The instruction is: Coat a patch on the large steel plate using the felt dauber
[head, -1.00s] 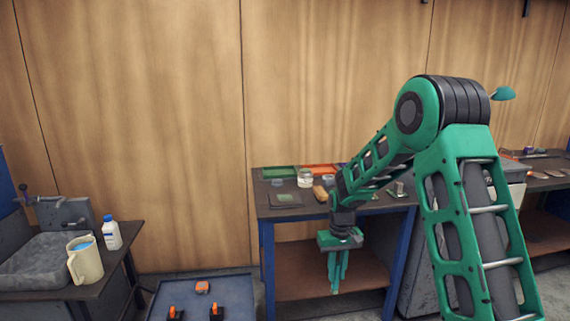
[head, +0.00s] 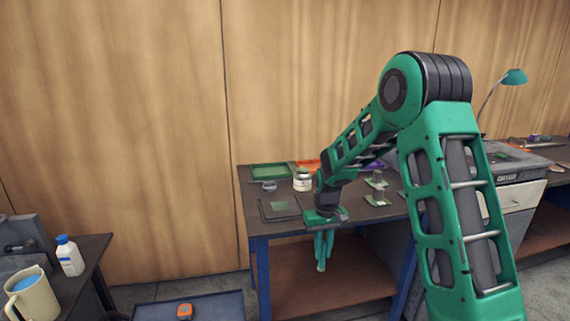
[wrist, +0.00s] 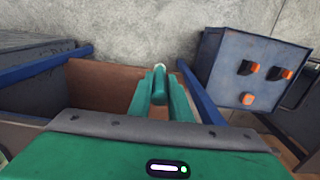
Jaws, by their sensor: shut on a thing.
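My gripper (head: 322,262) hangs pointing down in front of the front edge of the blue-legged bench. In the wrist view its green fingers (wrist: 160,105) are shut on a slim green stick with a pale tip (wrist: 159,68), which looks like the felt dauber. In the head view the fingers largely hide it. A dark, flat square plate (head: 267,213), apparently the large steel plate, lies on the bench to the left of my gripper. A green patch (head: 283,205) shows on it. The gripper is apart from the plate.
The bench (head: 251,225) also carries a green tray (head: 270,170), a jar (head: 302,181), a small grey dish (head: 269,186) and small metal pieces (head: 377,198). A side table (head: 95,247) at left holds a white bottle (head: 70,257) and a jug (head: 33,298).

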